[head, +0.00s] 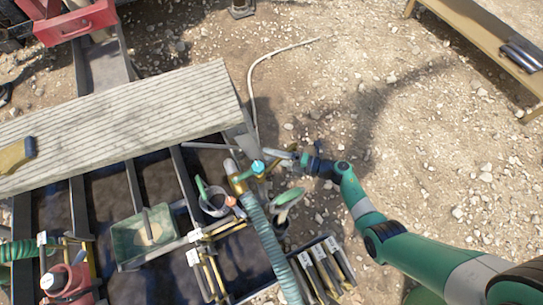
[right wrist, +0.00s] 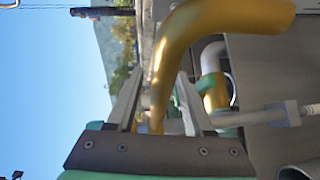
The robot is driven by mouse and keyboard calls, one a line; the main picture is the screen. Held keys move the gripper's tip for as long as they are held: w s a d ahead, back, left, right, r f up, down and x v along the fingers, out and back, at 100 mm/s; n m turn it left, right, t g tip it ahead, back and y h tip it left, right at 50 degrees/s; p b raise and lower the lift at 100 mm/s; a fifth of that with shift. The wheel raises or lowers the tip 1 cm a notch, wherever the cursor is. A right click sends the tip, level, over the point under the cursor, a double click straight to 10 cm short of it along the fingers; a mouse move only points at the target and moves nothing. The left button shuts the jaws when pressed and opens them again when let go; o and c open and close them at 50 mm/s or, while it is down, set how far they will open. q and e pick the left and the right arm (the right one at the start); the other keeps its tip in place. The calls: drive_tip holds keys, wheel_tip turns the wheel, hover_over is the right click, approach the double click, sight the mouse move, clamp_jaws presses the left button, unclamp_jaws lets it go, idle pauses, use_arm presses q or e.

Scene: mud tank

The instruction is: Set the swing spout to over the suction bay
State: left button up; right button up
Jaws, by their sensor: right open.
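The swing spout, a curved brass pipe, crosses the top of the right wrist view (right wrist: 210,20) and bends down between my fingers. In the head view brass pipework (head: 237,180) shows at the front right of the tank, beside a teal knob (head: 258,167). My right gripper (head: 283,155) is at this pipework, its arm coming from the lower right. In the right wrist view its two fingers (right wrist: 160,100) are apart, one on each side of the pipe's lower part; I cannot tell whether they touch it. The suction bay cannot be told for certain. My left gripper is not in view.
A ribbed plank deck (head: 120,115) lies across the tank. A green tray (head: 145,238), a thick teal hose (head: 270,240) and tagged handles (head: 325,265) crowd the area nearby. Open gravel (head: 440,140) lies to the right, with a wooden bench (head: 485,45) at the top right.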

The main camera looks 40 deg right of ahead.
drive_tip(key=shift+w, duration=0.1)
clamp_jaws()
idle(1.4)
